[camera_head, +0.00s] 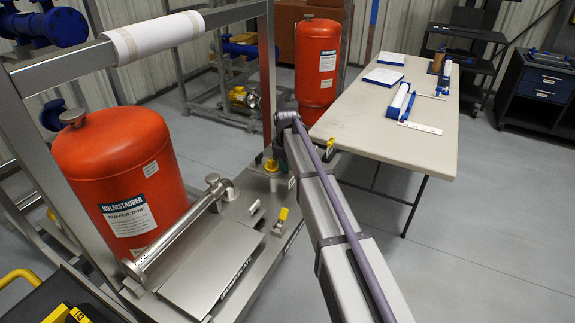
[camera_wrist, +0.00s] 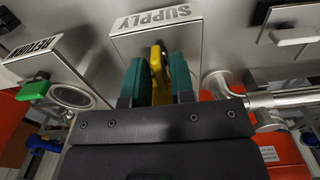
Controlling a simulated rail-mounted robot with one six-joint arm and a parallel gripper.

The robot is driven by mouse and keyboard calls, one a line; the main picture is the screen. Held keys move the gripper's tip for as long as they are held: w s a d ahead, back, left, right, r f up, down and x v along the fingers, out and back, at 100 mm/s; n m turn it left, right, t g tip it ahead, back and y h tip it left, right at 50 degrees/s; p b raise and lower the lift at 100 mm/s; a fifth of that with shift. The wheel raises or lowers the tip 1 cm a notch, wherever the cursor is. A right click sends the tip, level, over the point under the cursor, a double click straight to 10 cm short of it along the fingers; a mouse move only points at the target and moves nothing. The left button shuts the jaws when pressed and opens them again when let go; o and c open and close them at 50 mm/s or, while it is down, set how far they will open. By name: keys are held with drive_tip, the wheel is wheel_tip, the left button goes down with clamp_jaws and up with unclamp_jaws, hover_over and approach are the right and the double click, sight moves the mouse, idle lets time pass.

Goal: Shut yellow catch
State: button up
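In the wrist view, my gripper (camera_wrist: 160,82) has two teal fingers, one on each side of a yellow handle (camera_wrist: 157,66). The handle stands in front of a grey block labelled SUPPLY (camera_wrist: 135,42). It fills most of the gap between the fingers, and I cannot tell whether both fingers touch it. In the head view, my arm hides most of the gripper. A yellow part (camera_head: 271,165) shows just left of the arm's far end, and another yellow handle (camera_head: 283,214) sits nearer on the metal skid. I cannot tell which of these is the one between the fingers.
A green handle (camera_wrist: 33,91) is beside a RETURN label at left in the wrist view. A metal pipe (camera_wrist: 285,99) runs at right.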

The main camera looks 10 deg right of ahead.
drive_tip(key=shift+o, duration=0.9)
wheel_tip(320, 180, up, 7)
drive_tip(key=p, duration=0.7)
drive_tip(key=shift+r, duration=0.1)
drive_tip(key=m, duration=0.4)
drive_tip(key=shift+r+m+p, duration=0.25)
drive_tip(key=shift+m+p, duration=0.05)
drive_tip(key=shift+p, duration=0.05)
drive_tip(key=shift+m, duration=1.2)
drive_tip(key=shift+r+m, duration=0.25)
drive_tip(key=shift+m, duration=0.85)
drive_tip(key=m, duration=0.2)
drive_tip(key=m+p, duration=0.1)
drive_tip(key=m, duration=0.1)
drive_tip(key=shift+r+m, duration=0.2)
drive_tip(key=shift+m, duration=0.1)
